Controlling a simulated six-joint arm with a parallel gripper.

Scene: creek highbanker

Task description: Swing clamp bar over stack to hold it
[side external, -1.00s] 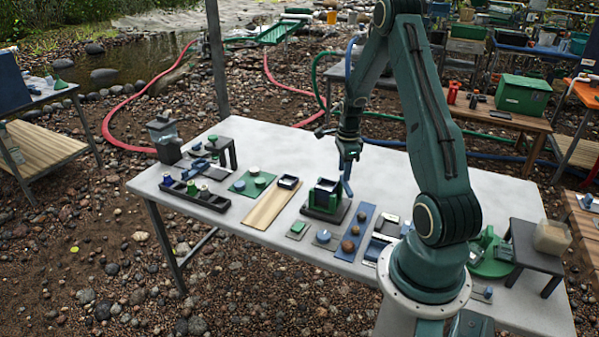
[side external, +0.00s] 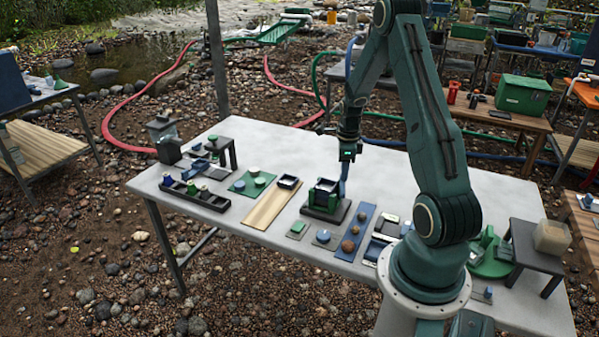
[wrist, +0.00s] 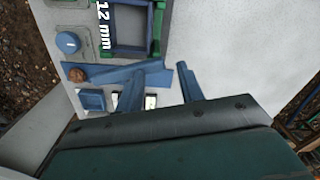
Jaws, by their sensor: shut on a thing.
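The stack of dark square frames (side external: 324,188) sits between green posts on a black base (side external: 318,213) near the table's middle. In the wrist view, a frame (wrist: 129,24) in it shows a white "12 mm" label. My gripper (side external: 346,158) is just above the stack's right side, shut on the clamp bar. The exact contact is hard to see.
A blue strip with brown balls (side external: 352,232) lies right of the stack. A wooden board (side external: 265,210) with a small dark frame lies left. A black tray of pegs (side external: 195,196) is farther left. The table (side external: 270,145) behind the stack is clear.

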